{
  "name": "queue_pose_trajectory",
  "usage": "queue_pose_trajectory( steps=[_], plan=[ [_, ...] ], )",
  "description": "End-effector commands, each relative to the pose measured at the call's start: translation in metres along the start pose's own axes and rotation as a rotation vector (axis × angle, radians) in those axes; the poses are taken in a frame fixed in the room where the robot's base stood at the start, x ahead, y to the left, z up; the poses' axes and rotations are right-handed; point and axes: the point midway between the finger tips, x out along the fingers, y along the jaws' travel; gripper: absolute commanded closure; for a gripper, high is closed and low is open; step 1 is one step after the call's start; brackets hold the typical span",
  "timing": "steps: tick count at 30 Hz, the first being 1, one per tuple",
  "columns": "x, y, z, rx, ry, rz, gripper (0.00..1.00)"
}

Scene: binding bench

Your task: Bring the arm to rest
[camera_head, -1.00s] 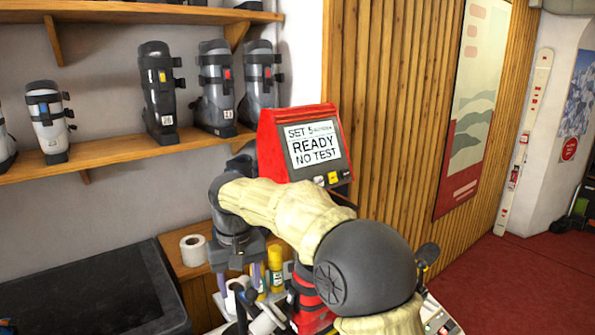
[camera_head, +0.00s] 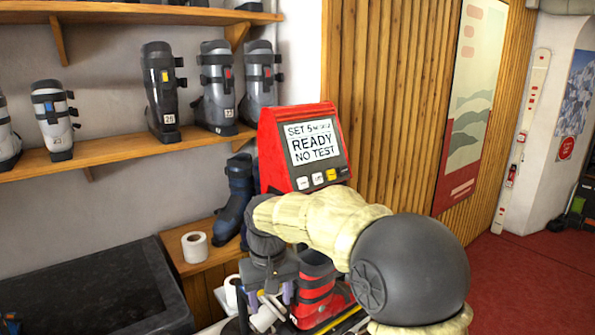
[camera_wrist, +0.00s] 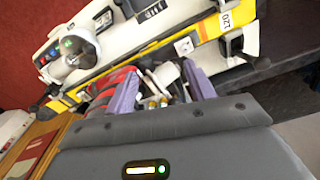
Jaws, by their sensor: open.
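My arm reaches across the bench in the head view, its elbow at the lower right and its wrist bent down. My gripper (camera_head: 268,302) points down at the lower middle, beside a red boot (camera_head: 315,296). In the wrist view my gripper (camera_wrist: 160,88) shows two purple fingers spread apart. No held thing is visible between them. Small items lie beyond the fingers, too blurred to name. My forearm hides part of the bench and the lower part of the red tester (camera_head: 312,148).
A blue boot (camera_head: 236,200) and a paper roll (camera_head: 195,247) stand left of my arm. A dark mat (camera_head: 90,290) at lower left is mostly bare. Shelf boots (camera_head: 160,90) stand above.

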Motion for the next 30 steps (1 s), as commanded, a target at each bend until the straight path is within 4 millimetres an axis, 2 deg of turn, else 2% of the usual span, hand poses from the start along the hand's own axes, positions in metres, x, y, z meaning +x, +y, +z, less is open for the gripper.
queue_pose_trajectory(
  steps=[8, 16, 21, 24, 30],
  plan=[
    [0.032, 0.064, 0.061, 0.115, 0.051, 0.012, 0.46],
    [0.065, 0.113, 0.146, 0.253, 0.114, 0.026, 0.46],
    [0.082, 0.13, 0.202, 0.34, 0.152, 0.037, 0.46],
    [0.088, 0.133, 0.222, 0.372, 0.168, 0.043, 0.46],
    [0.09, 0.135, 0.23, 0.384, 0.175, 0.045, 0.46]
  ],
)
